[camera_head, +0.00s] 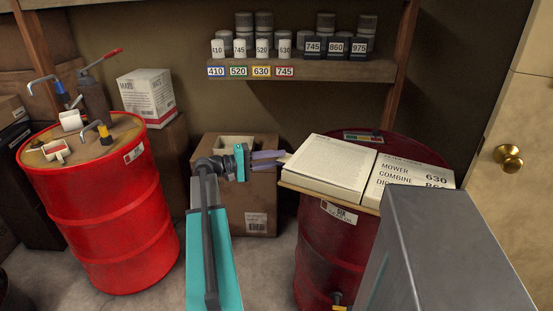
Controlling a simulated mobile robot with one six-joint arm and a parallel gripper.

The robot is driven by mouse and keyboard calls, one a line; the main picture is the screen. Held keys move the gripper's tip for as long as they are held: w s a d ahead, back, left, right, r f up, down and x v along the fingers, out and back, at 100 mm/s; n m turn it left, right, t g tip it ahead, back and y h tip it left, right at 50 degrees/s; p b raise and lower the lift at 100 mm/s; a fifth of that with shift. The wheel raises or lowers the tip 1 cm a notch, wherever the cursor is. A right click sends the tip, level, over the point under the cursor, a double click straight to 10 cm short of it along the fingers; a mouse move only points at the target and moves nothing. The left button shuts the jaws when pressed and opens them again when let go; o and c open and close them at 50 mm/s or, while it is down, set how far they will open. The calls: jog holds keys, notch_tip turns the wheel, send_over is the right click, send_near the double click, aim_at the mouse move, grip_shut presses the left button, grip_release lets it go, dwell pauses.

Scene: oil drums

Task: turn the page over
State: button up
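An open book lies on a board on top of the right red drum. Its left page (331,163) is cream with faint small print. Its right page (408,172) carries large print, with "MOWER", "COMBINE" and "630" readable. A grey block in the foreground covers the lower part of the right page. My gripper (284,160) points right, with its purple-grey fingers close to the left edge of the book. I see no page between the fingers. The fingers are small and seen at an angle, so their gap is unclear.
The right drum (323,248) bears the book; a left red drum (104,222) holds funnels and pumps. A cardboard box (259,205) stands behind my gripper. A shelf (330,68) with several numbered filters hangs at the back. A door with a brass knob (508,157) is at right.

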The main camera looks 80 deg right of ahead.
grip_shut()
dwell(1.5)
